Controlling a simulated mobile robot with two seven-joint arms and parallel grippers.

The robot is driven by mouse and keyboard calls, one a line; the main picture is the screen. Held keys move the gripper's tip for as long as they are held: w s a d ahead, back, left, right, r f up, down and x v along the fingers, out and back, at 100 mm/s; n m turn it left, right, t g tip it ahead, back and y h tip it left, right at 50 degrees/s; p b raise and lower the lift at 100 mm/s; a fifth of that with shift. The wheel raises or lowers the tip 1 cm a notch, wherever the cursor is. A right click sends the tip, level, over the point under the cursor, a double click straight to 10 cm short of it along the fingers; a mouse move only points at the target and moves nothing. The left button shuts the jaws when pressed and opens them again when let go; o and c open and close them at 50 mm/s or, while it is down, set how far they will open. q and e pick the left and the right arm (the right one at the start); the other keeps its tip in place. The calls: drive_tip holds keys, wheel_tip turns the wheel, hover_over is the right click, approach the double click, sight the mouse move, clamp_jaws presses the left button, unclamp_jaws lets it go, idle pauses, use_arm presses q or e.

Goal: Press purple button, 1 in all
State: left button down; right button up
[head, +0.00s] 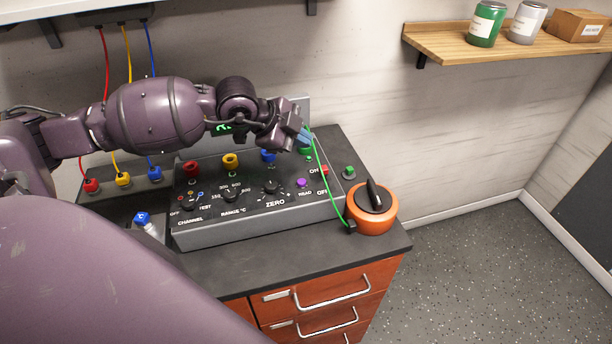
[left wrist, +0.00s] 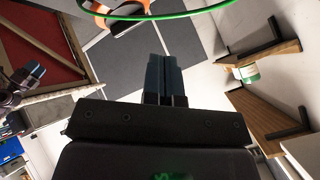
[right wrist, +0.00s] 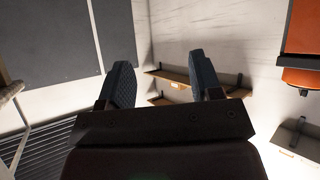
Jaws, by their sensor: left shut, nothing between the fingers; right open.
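The purple button (head: 302,182) sits on the sloped front of a dark grey control box (head: 225,232), above the label READ. My left gripper (head: 303,138) is shut and empty near the back right of the box. It shows beyond the purple button, apart from it. Its closed fingers also show in the left wrist view (left wrist: 166,78). My right gripper (right wrist: 165,84) is open and empty in the right wrist view, facing a wall. It is not visible in the head view.
A green cable (head: 325,170) runs from a green socket (head: 305,151), beside my left fingers, to an orange round device (head: 372,212). A red switch (head: 324,170) and a ZERO knob (head: 271,187) flank the button. A wooden shelf (head: 440,44) hangs at right.

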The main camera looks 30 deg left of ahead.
sight(301, 183)
use_arm(q)
drive_tip(key=shift+s, duration=0.15)
use_arm(e)
drive_tip(key=shift+s, duration=0.15)
use_arm(q)
drive_tip(key=shift+f, duration=0.1)
wheel_tip(301, 183, down, 8)
drive_tip(key=b, duration=0.5)
drive_tip(key=shift+f, duration=0.35)
use_arm(e)
drive_tip(key=f, duration=0.1)
drive_tip(key=w+f, duration=0.1)
drive_tip(key=f, duration=0.1)
drive_tip(key=shift+w+a+f, duration=0.1)
drive_tip(key=shift+w+f, duration=0.25)
drive_tip(key=shift+f, duration=0.05)
drive_tip(key=shift+s, duration=0.1)
drive_tip(key=shift+s+f, duration=0.35)
drive_tip(key=shift+s, duration=0.05)
